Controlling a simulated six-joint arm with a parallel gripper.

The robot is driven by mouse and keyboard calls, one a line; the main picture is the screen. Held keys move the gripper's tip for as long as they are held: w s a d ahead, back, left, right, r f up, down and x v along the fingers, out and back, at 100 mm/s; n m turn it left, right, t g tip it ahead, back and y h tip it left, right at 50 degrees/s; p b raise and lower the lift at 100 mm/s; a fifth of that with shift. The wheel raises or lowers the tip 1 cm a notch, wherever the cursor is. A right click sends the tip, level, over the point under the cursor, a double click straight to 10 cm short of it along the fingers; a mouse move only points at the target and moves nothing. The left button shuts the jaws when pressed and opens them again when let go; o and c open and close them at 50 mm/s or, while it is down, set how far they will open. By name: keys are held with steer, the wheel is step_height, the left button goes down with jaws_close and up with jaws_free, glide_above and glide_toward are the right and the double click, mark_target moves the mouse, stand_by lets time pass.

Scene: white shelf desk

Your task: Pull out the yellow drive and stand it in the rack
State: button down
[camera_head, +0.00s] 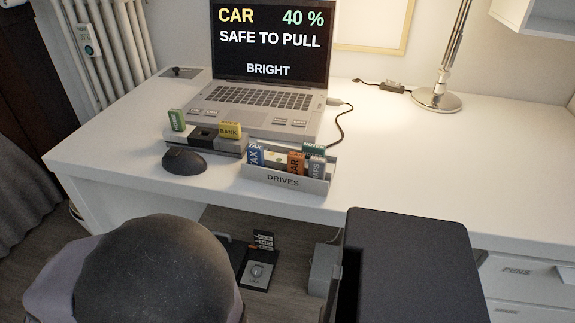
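A yellow drive (230,130) with dark lettering stands upright in the right part of a low grey hub (208,143) in front of the laptop. A green drive (177,120) stands at the hub's left end. The grey rack (285,182), marked DRIVES, sits on the desk right of the hub. It holds several upright drives, among them a blue one (254,155), an orange one marked CAR (295,163) and a green one (313,149). Whether a slot is free is hard to tell. My gripper is not in view.
The laptop (270,50) screen reads CAR 40 %, SAFE TO PULL and BRIGHT. A black mouse (184,162) lies in front of the hub. A lamp (437,98) stands at the back right. The desk (430,160) right of the rack is clear.

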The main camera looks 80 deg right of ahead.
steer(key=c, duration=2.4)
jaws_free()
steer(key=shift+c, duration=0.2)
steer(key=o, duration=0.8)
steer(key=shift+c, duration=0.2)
